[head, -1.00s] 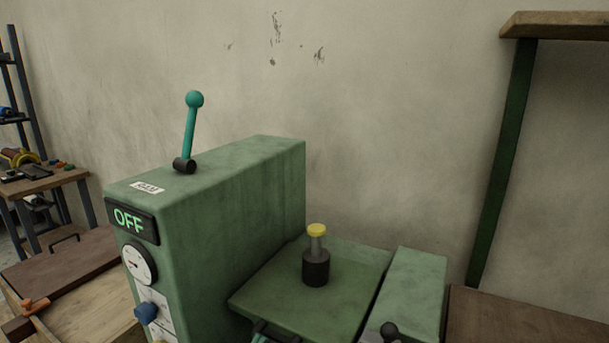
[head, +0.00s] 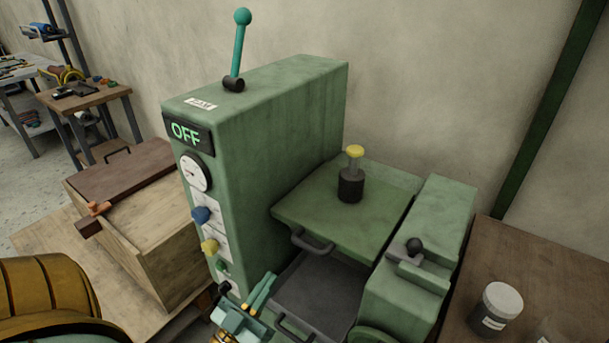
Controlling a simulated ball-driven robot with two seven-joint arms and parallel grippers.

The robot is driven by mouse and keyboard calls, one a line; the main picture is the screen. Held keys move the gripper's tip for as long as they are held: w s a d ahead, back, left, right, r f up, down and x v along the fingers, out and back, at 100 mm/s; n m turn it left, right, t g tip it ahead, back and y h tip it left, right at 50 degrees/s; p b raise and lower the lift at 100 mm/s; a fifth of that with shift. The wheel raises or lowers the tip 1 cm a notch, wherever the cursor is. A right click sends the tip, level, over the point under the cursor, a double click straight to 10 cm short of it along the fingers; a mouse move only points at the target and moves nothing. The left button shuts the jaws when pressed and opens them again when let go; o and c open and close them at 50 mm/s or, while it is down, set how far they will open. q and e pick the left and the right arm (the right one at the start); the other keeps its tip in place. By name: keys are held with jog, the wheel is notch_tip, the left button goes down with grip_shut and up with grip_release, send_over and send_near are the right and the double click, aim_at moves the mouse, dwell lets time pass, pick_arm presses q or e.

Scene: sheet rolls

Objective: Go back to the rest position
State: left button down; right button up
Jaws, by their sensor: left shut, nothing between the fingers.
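My left gripper (head: 258,294) is low in the head view, teal, with its fingers together and nothing between them. It is in front of the green machine (head: 270,130), close to the machine's lower front and the dark tray; whether it touches anything I cannot tell. The machine's display (head: 186,134) reads OFF. A teal lever (head: 239,48) stands up on its top. My right gripper is not in view.
A green lid (head: 345,210) with a yellow-topped knob sits right of the machine's tall part. A dark handled tray (head: 318,290) lies below it. A wooden crate (head: 150,240) stands left. A white-lidded jar (head: 496,308) stands on the brown bench at right.

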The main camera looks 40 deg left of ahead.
pick_arm(q)
jog(key=s+d+f+g+p, duration=0.15)
jog(key=f+g, duration=0.25)
jog(key=f, duration=0.4)
jog(key=s+d+f+g, duration=0.1)
jog(key=s+f+g, duration=0.2)
jog(key=f, duration=0.6)
jog(key=s+d+f+g+p, duration=0.15)
jog(key=f+g, duration=0.25)
jog(key=f, duration=0.4)
jog(key=s+d+f+m+g+h+p, duration=0.15)
jog(key=s+f+g+p, duration=0.4)
jog(key=s, duration=0.75)
jog(key=s+f+m+g+p, duration=0.2)
jog(key=s+m+g+p, duration=0.1)
jog(key=s, duration=0.7)
jog(key=shift+s+g+p, duration=0.35)
jog(key=shift+g+p, duration=0.5)
jog(key=shift+g, duration=0.4)
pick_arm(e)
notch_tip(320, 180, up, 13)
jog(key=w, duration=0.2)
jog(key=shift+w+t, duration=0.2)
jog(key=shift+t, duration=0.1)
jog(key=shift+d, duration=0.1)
